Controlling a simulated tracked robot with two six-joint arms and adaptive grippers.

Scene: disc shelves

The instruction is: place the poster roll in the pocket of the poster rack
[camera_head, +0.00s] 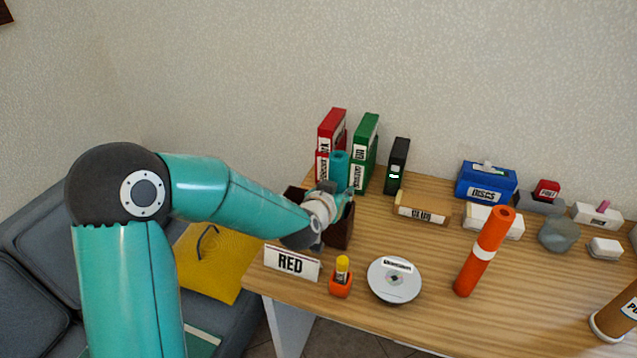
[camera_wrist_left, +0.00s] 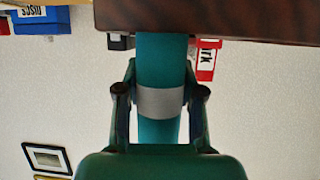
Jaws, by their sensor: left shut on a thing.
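The teal poster roll (camera_head: 339,169) stands roughly upright at the left end of the table. My left gripper (camera_head: 334,196) is shut on it. In the left wrist view, which is upside down, the fingers (camera_wrist_left: 160,103) close around the grey band of the roll (camera_wrist_left: 161,60). The dark brown poster rack (camera_head: 342,229) is partly hidden behind my left arm. In the wrist view the roll's lower part overlaps the rack's wall (camera_wrist_left: 255,22). I cannot tell whether its lower end is inside the pocket. My right gripper is not in view.
Red (camera_head: 332,126) and green (camera_head: 366,132) binders stand just behind the roll.

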